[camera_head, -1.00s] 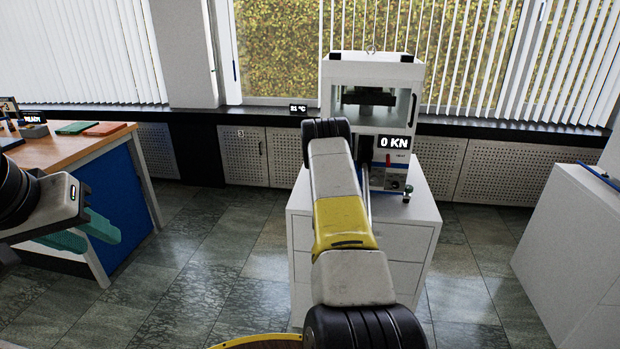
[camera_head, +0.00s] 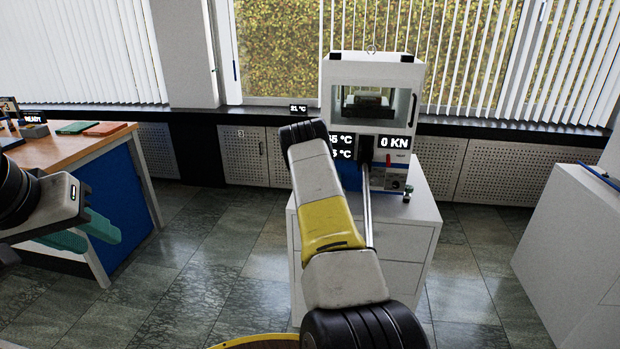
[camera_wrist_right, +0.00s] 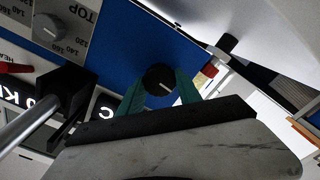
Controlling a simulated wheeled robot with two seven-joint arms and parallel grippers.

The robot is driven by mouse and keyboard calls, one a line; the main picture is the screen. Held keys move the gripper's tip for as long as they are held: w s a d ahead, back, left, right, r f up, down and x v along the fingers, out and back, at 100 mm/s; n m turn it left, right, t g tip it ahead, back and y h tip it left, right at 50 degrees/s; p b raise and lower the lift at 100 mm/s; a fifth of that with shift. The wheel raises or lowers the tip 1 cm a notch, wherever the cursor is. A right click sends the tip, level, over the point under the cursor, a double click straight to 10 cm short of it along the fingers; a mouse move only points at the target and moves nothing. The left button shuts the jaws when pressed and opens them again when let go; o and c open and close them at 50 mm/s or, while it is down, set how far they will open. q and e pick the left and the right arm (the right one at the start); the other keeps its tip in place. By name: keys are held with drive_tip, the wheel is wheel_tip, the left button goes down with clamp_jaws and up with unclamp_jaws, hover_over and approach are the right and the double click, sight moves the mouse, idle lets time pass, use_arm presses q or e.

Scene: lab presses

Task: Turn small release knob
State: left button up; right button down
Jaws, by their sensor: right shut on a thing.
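In the right wrist view a small round black knob (camera_wrist_right: 159,79) with a white pointer line sits on the blue front panel (camera_wrist_right: 135,42) of the press. The green fingers of my right gripper (camera_wrist_right: 158,92) stand on both sides of it, shut on it. In the head view the press (camera_head: 372,72) stands on a white cabinet; my right forearm covers the knob and the right gripper. My left gripper (camera_head: 88,233) is at the far left, its teal fingers apart and empty.
A metal lever rod (camera_head: 367,205) juts from a black socket (camera_wrist_right: 65,88) beside the knob. A grey dial (camera_wrist_right: 48,27) marked TOP is close by. The display (camera_head: 394,143) reads 0 KN. A wooden bench (camera_head: 75,150) is at left, a white cabinet (camera_head: 570,235) at right.

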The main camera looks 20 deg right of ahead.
drive_tip(key=shift+f, duration=0.1)
drive_tip(key=c, duration=0.8)
unclamp_jaws()
drive_tip(key=v, duration=0.8)
drive_tip(key=shift+w, duration=0.1)
